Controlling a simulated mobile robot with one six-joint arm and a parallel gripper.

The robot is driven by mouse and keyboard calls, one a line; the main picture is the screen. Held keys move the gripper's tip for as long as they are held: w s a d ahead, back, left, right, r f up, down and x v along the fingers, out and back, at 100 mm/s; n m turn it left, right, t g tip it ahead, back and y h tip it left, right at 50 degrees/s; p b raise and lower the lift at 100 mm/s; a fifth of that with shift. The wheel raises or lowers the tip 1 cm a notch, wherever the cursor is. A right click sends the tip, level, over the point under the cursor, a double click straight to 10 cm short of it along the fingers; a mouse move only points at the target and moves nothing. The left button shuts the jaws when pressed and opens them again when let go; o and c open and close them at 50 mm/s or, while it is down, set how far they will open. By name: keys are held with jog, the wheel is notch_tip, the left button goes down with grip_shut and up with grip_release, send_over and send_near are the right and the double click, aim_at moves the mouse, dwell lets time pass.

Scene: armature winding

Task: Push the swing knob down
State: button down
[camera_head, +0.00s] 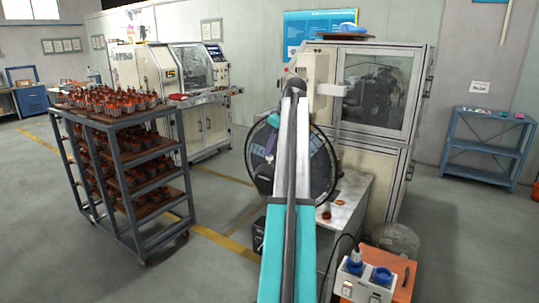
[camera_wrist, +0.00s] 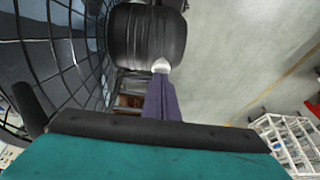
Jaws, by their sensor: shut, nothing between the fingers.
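In the head view my gripper (camera_head: 269,157) hangs left of my teal and grey arm, in front of the round black wire guard. My arm hides part of the machine.
The wire guard (camera_wrist: 62,45) is close on the left in the wrist view. A rack of wound parts (camera_head: 128,190) stands left. Open floor lies between the rack and my arm.

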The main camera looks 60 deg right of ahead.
jog(key=shift+r, duration=0.1)
notch_tip(320, 180, up, 8)
jog(key=p, duration=0.4)
dwell(1.0)
